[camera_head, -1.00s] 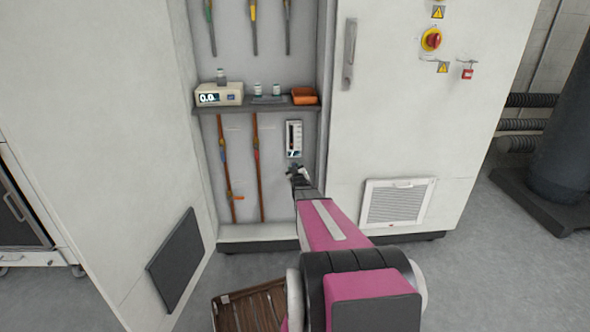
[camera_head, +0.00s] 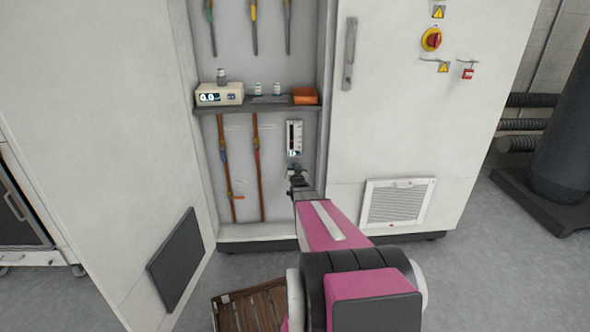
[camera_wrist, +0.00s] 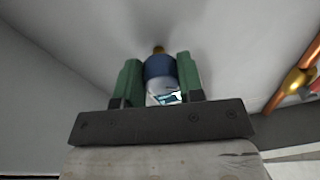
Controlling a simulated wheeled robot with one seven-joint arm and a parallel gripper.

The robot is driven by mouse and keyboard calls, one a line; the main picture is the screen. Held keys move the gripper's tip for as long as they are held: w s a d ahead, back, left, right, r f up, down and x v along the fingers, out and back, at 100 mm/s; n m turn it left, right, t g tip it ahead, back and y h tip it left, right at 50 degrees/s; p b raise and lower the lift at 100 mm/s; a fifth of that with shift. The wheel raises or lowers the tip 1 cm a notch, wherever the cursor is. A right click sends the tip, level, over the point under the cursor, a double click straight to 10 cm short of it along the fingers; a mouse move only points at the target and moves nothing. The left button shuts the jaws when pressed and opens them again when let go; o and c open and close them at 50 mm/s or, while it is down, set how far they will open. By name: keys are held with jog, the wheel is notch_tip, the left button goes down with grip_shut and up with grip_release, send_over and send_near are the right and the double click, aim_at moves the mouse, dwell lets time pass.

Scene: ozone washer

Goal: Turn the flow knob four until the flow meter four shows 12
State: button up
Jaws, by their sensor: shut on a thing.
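The flow meter (camera_head: 294,136) is a small white panel with a dark vertical scale, on the back wall of the open cabinet bay; its reading is too small to make out. The flow knob shows in the wrist view as a blue cylinder (camera_wrist: 159,67) with a white lower part, on a brass stem against the wall. My gripper (camera_wrist: 160,84) has its two green fingers on either side of the knob, shut on it. In the head view my gripper (camera_head: 297,178) is just below the meter and hides the knob.
A shelf (camera_head: 262,108) above holds a white display box (camera_head: 219,94), small jars and an orange item (camera_head: 304,96). Copper pipes (camera_head: 258,170) run left of the meter; one shows at right in the wrist view (camera_wrist: 293,80). The cabinet's side wall is close on the right.

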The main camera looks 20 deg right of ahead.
jog(key=shift+f, duration=0.1)
dwell(0.3)
jog(key=o, duration=0.9)
jog(key=v, duration=1)
jog(key=shift+s+a, duration=0.1)
jog(key=shift+s, duration=0.3)
